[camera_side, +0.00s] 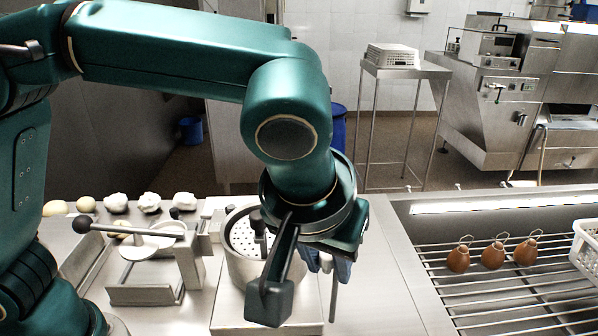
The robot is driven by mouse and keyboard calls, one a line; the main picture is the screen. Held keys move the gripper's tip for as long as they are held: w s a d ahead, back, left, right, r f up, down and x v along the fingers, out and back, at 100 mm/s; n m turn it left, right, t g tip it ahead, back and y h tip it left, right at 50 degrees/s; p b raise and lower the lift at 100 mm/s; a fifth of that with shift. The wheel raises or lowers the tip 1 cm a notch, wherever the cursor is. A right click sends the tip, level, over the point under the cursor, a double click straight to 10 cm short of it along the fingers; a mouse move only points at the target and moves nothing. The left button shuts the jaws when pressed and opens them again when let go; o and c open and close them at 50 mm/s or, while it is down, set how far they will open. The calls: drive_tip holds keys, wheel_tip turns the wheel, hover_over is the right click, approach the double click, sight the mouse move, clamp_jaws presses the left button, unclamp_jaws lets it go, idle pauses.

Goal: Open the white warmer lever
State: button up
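A lever with a black ball knob (83,224) reaches left over a pale round plate (148,246) on a metal press-like stand at the left of the counter. It lies nearly level. I cannot tell whether this is the warmer lever. A round metal pot (240,262) with a white perforated top stands to its right, partly hidden by my wrist. My gripper (318,262) hangs over the right side of the pot, clear of the knob. Its fingertips are mostly hidden behind the wrist and a dark bracket, so its opening and any contact cannot be made out.
Several pale lumps (118,203) lie along the back left of the counter. On the right, a wire rack (500,290) holds brown hanging pieces (492,255), with a white perforated basket (588,245) at its edge. The counter between the pot and the rack is mostly clear.

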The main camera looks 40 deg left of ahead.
drive_tip(key=shift+w+d, duration=0.15)
drive_tip(key=shift+d, duration=0.4)
drive_tip(key=shift+w+d, duration=0.4)
drive_tip(key=shift+d, duration=0.1)
